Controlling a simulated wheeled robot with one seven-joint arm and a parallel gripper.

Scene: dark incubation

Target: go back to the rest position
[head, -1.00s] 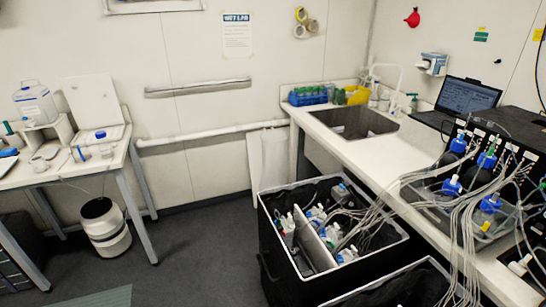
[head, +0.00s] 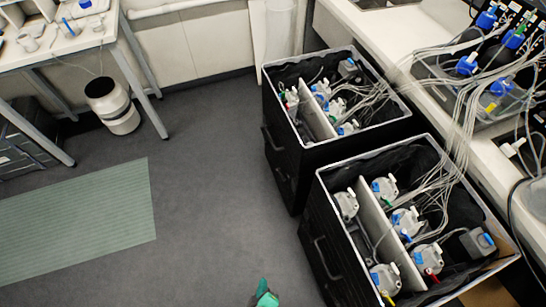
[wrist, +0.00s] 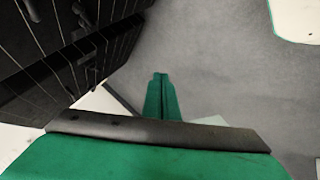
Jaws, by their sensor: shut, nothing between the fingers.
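My gripper (head: 264,297) shows at the bottom edge of the head view as a small green and dark tip over the grey floor. In the wrist view my gripper (wrist: 161,78) points away with its two green fingers together and nothing between them. It is apart from the black drawer units. The rest of my arm is out of the head view.
A white bin (head: 112,105) stands by the left table. A green mat (head: 80,215) lies on the floor. The middle floor is clear.

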